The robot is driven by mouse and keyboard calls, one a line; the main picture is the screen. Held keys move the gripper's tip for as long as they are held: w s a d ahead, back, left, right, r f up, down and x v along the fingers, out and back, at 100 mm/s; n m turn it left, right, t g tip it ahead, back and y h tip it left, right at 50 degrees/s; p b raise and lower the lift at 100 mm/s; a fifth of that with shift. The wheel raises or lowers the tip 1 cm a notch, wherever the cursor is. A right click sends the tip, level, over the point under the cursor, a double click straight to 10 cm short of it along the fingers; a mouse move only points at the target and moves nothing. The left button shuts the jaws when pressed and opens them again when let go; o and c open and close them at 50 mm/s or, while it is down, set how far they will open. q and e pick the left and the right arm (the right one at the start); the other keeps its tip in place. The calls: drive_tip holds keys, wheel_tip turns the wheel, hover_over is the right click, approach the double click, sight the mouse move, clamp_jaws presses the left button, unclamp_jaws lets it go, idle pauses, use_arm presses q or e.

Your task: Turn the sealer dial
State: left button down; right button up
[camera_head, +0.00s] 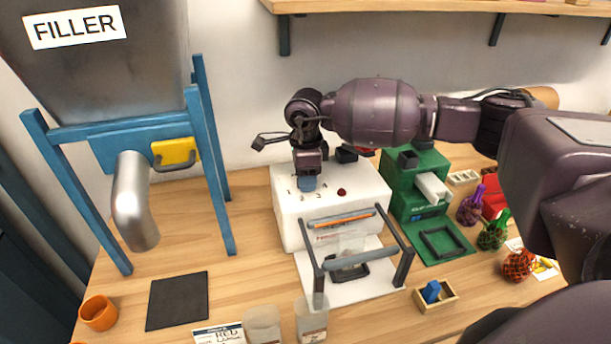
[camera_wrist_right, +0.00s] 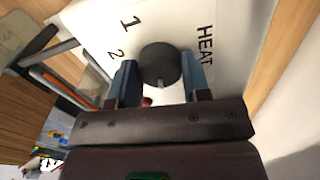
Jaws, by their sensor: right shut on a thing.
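The white sealer (camera_head: 285,218) stands on the table in the middle of the head view, with numbers and a red button on its top. My right gripper (camera_head: 306,184) points down at the sealer's top. In the right wrist view the round dark dial (camera_wrist_right: 160,62) sits between the two blue fingertips of the gripper (camera_wrist_right: 158,76), which is shut on it. A pale mark on the dial faces the gripper body. The numbers 1 and 2 and the word HEAT show beside it. In the head view the gripper hides the dial. My left gripper is out of view.
The sealer's frame bar (camera_head: 345,256) stands in front. A green machine (camera_head: 413,178) is close on the right, with netted bags (camera_head: 492,236) beyond it. The filler's blue frame (camera_head: 213,175) stands on the left. A dark mat (camera_head: 177,300) and orange cup (camera_head: 98,313) lie front left.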

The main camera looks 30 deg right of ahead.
drive_tip(key=shift+r, duration=0.1)
drive_tip(key=o, duration=0.9)
wheel_tip(320, 180, up, 11)
drive_tip(key=shift+f, duration=0.1)
drive_tip(key=shift+f, duration=0.1)
idle(0.5)
